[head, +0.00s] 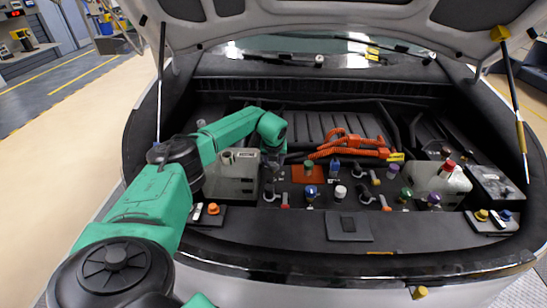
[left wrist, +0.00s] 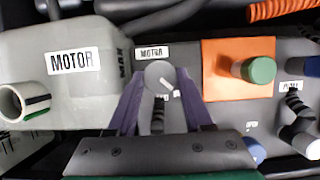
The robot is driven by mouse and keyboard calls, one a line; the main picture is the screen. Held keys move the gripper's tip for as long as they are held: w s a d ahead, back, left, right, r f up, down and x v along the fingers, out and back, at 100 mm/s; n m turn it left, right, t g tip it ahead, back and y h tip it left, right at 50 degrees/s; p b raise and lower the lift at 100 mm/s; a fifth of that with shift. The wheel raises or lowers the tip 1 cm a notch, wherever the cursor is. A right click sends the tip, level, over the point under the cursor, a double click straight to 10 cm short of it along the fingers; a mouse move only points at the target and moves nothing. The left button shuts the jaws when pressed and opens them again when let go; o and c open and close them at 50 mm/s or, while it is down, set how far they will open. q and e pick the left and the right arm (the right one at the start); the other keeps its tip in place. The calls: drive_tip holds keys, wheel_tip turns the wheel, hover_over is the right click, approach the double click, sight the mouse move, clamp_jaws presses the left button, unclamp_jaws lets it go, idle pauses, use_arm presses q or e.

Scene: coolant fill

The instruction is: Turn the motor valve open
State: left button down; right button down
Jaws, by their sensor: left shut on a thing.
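The motor valve (left wrist: 159,73) shows in the left wrist view as a round grey knob below a small white MOTOR label (left wrist: 152,52). My left gripper (left wrist: 158,82) has its purple fingers on either side of the knob, shut on it. In the head view, the left gripper (head: 272,158) reaches down beside the motor tank, and the arm and gripper mostly hide the valve. The knob's exact angle is hard to tell. My right gripper is not in view.
The pale motor tank (left wrist: 58,95) stands left of the valve. An orange plate (left wrist: 222,88) with a green-capped knob (left wrist: 262,70) is close on the right. Orange hoses (head: 345,146) lie behind. Several valves and capped fittings fill the bay. The raised lid (head: 330,20) hangs above.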

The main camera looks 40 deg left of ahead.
use_arm(q)
drive_tip(key=n, duration=0.3)
drive_tip(key=shift+w+g+y, duration=0.15)
drive_tip(key=shift+g+y, duration=0.15)
drive_tip(key=shift+y, duration=0.1)
drive_tip(key=shift+d+n+b, duration=0.1)
drive_tip(key=shift+n+b, duration=0.4)
drive_tip(key=shift+n, duration=0.4)
drive_tip(key=n+g+b, duration=0.1)
drive_tip(key=n+b, duration=0.1)
drive_tip(key=n, duration=0.1)
drive_tip(key=shift+w+g+y+b, duration=0.1)
drive_tip(key=shift+g+y+b, duration=0.2)
drive_tip(key=shift+y, duration=0.1)
drive_tip(key=shift+r+n+g+b, duration=0.1)
drive_tip(key=shift+n+g+b, duration=0.2)
drive_tip(key=shift+n+b, duration=0.35)
drive_tip(key=shift+c, duration=1.5)
unclamp_jaws()
